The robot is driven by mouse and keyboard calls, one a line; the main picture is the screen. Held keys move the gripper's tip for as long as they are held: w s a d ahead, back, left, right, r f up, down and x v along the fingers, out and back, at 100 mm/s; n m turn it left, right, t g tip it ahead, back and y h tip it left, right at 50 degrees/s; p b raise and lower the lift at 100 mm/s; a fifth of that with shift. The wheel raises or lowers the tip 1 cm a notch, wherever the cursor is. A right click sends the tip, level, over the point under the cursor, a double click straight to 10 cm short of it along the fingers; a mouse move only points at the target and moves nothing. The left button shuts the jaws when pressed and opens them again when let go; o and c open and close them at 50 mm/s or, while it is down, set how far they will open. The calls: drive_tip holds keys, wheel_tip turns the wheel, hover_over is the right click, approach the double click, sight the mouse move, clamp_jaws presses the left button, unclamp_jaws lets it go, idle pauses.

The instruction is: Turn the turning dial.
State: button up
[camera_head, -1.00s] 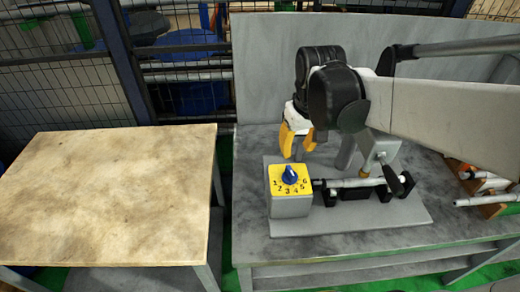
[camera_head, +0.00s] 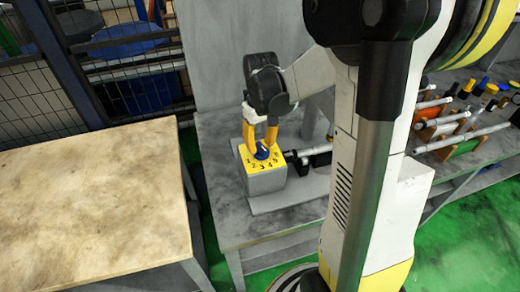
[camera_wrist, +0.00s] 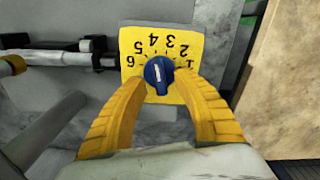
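The turning dial is a blue knob (camera_head: 262,150) with a white mark, on the yellow numbered face (camera_head: 253,167) of a grey box (camera_head: 266,182). In the wrist view the blue knob (camera_wrist: 158,74) sits at the middle of the yellow plate (camera_wrist: 133,38), with numbers 1 to 6 upside down around it. My gripper (camera_head: 261,142) points down over the box, its two yellow fingers on either side of the knob. In the wrist view my gripper (camera_wrist: 161,78) is open, with a gap between the left finger and the knob. Whether the right finger touches it I cannot tell.
The box stands on a grey workbench (camera_head: 225,208) beside a shaft fixture (camera_head: 310,152). A bare wooden-topped table (camera_head: 95,205) is at the left. Racks with shafts (camera_head: 440,122) stand on the bench at the right. A wire fence (camera_head: 45,100) is behind.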

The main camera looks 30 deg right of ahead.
drive_tip(key=shift+f, duration=0.6)
clamp_jaws()
drive_tip(key=shift+d+m, duration=0.1)
drive_tip(key=shift+m, duration=2.7)
unclamp_jaws()
